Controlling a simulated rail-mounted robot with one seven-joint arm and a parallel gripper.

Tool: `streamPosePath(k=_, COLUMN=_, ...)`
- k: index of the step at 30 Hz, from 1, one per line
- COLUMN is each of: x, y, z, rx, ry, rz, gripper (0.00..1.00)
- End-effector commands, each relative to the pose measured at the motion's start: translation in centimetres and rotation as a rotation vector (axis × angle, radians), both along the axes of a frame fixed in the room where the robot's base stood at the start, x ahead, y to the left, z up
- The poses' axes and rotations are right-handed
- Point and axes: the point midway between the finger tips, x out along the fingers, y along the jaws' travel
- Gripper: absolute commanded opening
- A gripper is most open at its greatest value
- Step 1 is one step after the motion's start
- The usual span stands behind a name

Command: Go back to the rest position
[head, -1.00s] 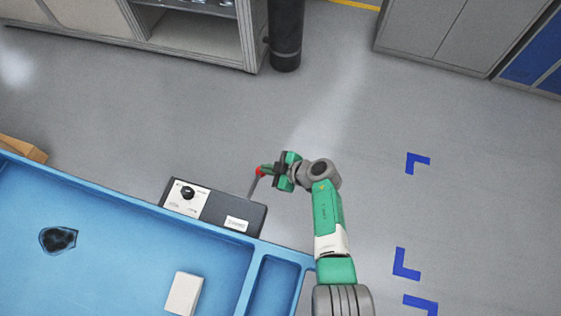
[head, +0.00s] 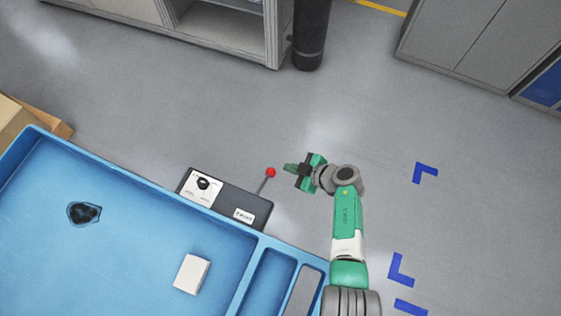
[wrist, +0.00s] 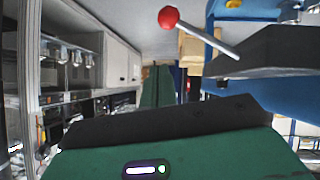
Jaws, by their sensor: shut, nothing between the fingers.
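My gripper (head: 291,168) is shut and empty in the head view, held over the floor to the right of a lever with a red ball knob (head: 271,172). A small gap separates its fingertips from the knob. The lever stands at the right end of a dark control box (head: 229,202) on the edge of the blue table. In the wrist view my green gripper (wrist: 158,88) points forward, and the red knob (wrist: 168,17) with its metal rod shows above and slightly to the right of it.
The blue table (head: 130,255) holds a dark translucent part (head: 84,213) and a white block (head: 191,274). Cardboard boxes (head: 25,125) stand at the left. A dark cylinder (head: 310,35) and grey cabinets (head: 465,40) are at the back.

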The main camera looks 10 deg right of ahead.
Motion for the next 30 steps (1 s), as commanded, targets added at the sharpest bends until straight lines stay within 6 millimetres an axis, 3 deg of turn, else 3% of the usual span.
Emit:
streamPosePath(k=1, x=-0.6, y=-0.9, z=1.4, rx=-0.001, ry=-0.001, rz=-0.003, gripper=0.00)
streamPosePath(k=7, x=-2.2, y=-2.9, z=2.8, rx=-0.001, ry=-0.001, rz=0.000, gripper=0.00)
streamPosePath(k=23, x=-2.5, y=-3.3, z=2.9, rx=0.000, ry=0.000, rz=0.001, gripper=0.00)
streamPosePath(k=26, x=0.0, y=-3.2, z=5.5, rx=-0.018, ry=-0.097, rz=-0.020, gripper=0.00)
streamPosePath(k=29, x=4.9, y=-2.8, z=11.8, rx=-0.051, ry=-0.311, rz=-0.077, gripper=0.00)
streamPosePath(k=30, x=6.9, y=-2.6, z=15.1, rx=-0.062, ry=-0.410, rz=-0.110, gripper=0.00)
